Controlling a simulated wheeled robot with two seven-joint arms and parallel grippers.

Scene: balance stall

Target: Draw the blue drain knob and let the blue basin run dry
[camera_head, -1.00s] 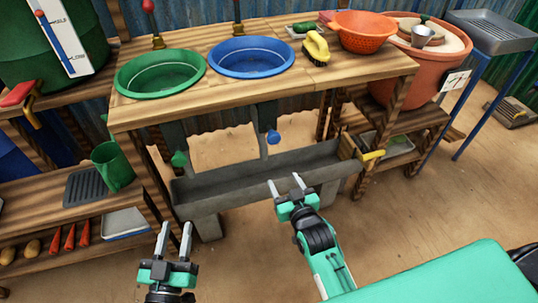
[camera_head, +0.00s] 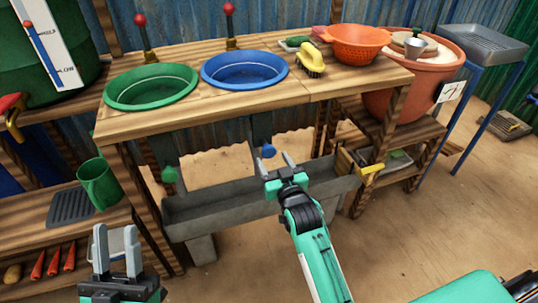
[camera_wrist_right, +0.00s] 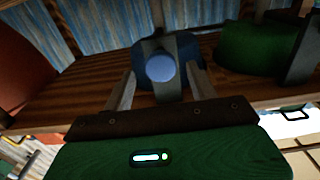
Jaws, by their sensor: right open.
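The blue basin (camera_head: 244,70) is set in the wooden counter, right of the green basin (camera_head: 151,87). The blue drain knob (camera_head: 268,151) hangs below the counter under the blue basin, above the grey trough. My right gripper (camera_head: 275,165) is open and empty just in front of and below this knob. In the right wrist view the blue knob (camera_wrist_right: 160,68) lies between the two open fingers (camera_wrist_right: 160,92), with no visible contact. The green drain knob (camera_head: 169,175) hangs to the left. My left gripper (camera_head: 117,255) is open and empty at the lower left, away from the counter.
The grey trough (camera_head: 225,207) runs below the knobs, with a yellow-handled part (camera_head: 371,169) at its right end. A green mug (camera_head: 98,184) is at the left.

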